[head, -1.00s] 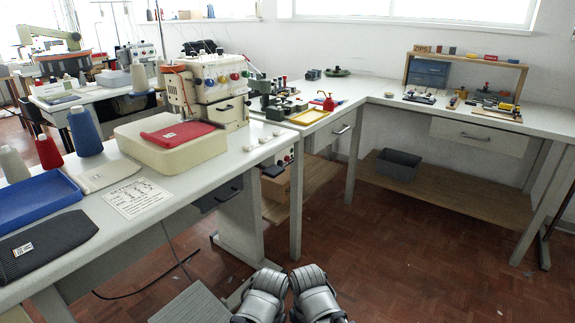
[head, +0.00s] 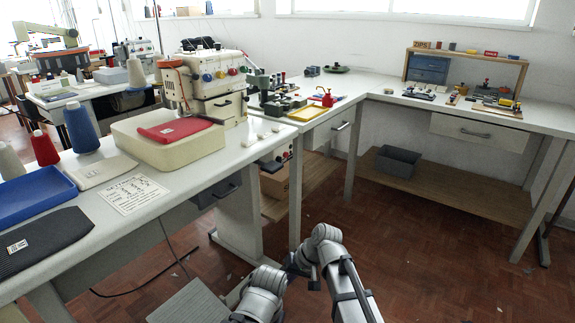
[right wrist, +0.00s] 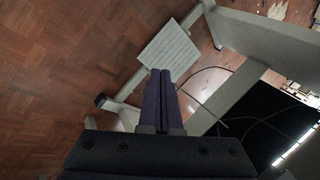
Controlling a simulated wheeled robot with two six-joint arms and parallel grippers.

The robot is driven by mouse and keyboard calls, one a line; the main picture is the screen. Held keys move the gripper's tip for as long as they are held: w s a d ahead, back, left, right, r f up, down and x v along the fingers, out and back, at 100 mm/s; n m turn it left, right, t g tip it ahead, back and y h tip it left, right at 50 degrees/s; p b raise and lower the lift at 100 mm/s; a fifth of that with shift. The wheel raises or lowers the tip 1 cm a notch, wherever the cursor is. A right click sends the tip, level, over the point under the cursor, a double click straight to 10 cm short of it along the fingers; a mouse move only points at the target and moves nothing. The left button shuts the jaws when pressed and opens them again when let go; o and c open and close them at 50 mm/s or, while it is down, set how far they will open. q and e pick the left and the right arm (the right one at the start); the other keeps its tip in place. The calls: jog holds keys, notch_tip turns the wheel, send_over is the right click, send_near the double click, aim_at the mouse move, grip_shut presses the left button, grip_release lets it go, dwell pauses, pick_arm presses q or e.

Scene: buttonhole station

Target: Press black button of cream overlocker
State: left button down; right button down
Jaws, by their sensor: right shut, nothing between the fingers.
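The cream overlocker (head: 222,107) stands on the long left table in the head view, with several coloured dials across its front and thread lines above. My right gripper (right wrist: 160,73) is shut and empty in the right wrist view, over the floor and pointing towards a grey ribbed plate (right wrist: 169,54). It is well below and away from the overlocker. My left gripper is not in view; only my left arm shows.
The left table (head: 165,205) holds a cream tray (head: 170,150) with a red cloth, a blue tray (head: 35,198), cones and a printed card (head: 132,194). Its legs stand near my arms. A corner bench (head: 400,88) lies behind; the brown floor between is clear.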

aim_at(280, 160)
jog(key=w+d+r+m+t+y, duration=0.1)
jog(key=w+r+m+t+y, duration=0.2)
jog(key=w, duration=0.6)
jog(key=w+d+r+m+t+y, duration=0.1)
jog(key=w+d+r+y, duration=0.15)
jog(key=w+r, duration=0.5)
jog(key=w+d+r+m+t+y, duration=0.2)
jog(key=w+d+r+t, duration=0.1)
jog(key=w+d+r, duration=0.1)
jog(key=w+d+r+m+t+y+b, duration=0.1)
jog(key=w+d+r+m+t, duration=0.1)
jog(key=w+d, duration=0.4)
jog(key=w+r, duration=0.1)
jog(key=w, duration=0.2)
jog(key=shift+w+d+r+t+y+b, duration=0.2)
jog(key=shift+r+t+y+b, duration=0.1)
jog(key=shift+r+t+y, duration=0.1)
jog(key=shift+a, duration=0.15)
jog(key=x, duration=1.4)
jog(key=shift+f+p, duration=0.1)
jog(key=shift+p, duration=0.3)
